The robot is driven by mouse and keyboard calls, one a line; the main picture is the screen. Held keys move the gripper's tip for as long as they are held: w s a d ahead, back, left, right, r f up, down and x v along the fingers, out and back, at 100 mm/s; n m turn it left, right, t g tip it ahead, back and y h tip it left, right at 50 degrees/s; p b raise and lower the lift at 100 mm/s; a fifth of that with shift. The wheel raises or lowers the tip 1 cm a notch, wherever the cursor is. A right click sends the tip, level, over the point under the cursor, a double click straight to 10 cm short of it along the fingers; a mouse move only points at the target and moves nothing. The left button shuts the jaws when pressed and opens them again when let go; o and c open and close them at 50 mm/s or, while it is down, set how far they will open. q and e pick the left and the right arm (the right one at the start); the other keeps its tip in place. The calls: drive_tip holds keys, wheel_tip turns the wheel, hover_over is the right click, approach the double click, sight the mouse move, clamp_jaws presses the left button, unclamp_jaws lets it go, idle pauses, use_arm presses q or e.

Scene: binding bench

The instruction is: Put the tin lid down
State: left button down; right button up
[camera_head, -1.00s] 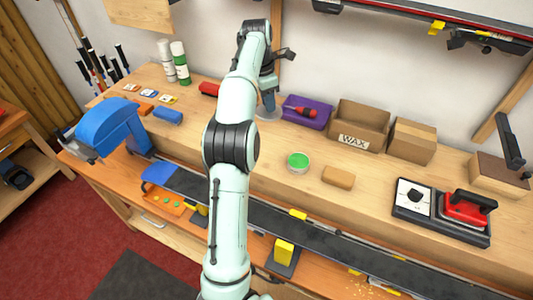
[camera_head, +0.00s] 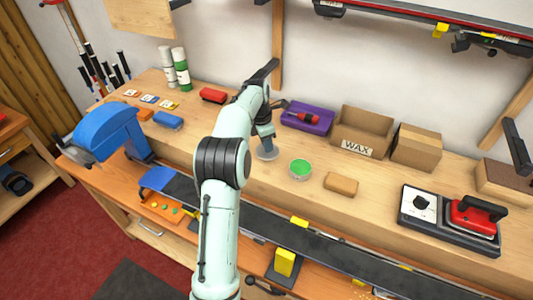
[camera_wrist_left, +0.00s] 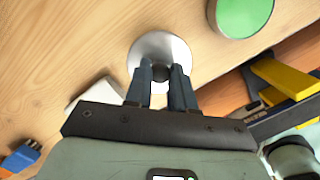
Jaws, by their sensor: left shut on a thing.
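The tin lid (camera_head: 268,153) is a pale grey metal disc with a small dark knob on top. In the head view it is beside and to the left of the open tin with green content (camera_head: 300,169). My left gripper (camera_head: 267,139) is shut on the lid's knob, with its fingers pointing down. The left wrist view shows both fingers (camera_wrist_left: 160,73) closed about the knob, with the lid (camera_wrist_left: 160,46) lying flat beyond them. The green tin (camera_wrist_left: 243,14) is at its upper right. I cannot tell whether the lid touches the bench. My right gripper is not in view.
A tan block (camera_head: 341,184) lies right of the tin. Behind stand a purple tray (camera_head: 291,116) with a red-handled tool and an open WAX box (camera_head: 359,148). A waxing iron base (camera_head: 420,218) sits at right. Bare wood lies left of the lid.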

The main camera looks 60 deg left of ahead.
sight(262, 152)
use_arm(q)
drive_tip(key=f, duration=0.4)
drive_tip(key=shift+s+f+b, duration=0.2)
drive_tip(key=shift+b, duration=0.1)
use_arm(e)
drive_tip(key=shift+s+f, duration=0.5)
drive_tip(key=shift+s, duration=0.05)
use_arm(q)
drive_tip(key=shift+w+f, duration=0.1)
drive_tip(key=shift+f, duration=0.1)
drive_tip(key=c, duration=1)
unclamp_jaws()
drive_tip(key=shift+o, duration=0.2)
wheel_tip(262, 152, up, 12)
drive_tip(key=s+p, duration=0.1)
drive_tip(key=p, duration=0.1)
drive_tip(key=shift+s+a, duration=0.2)
drive_tip(key=shift+s, duration=0.2)
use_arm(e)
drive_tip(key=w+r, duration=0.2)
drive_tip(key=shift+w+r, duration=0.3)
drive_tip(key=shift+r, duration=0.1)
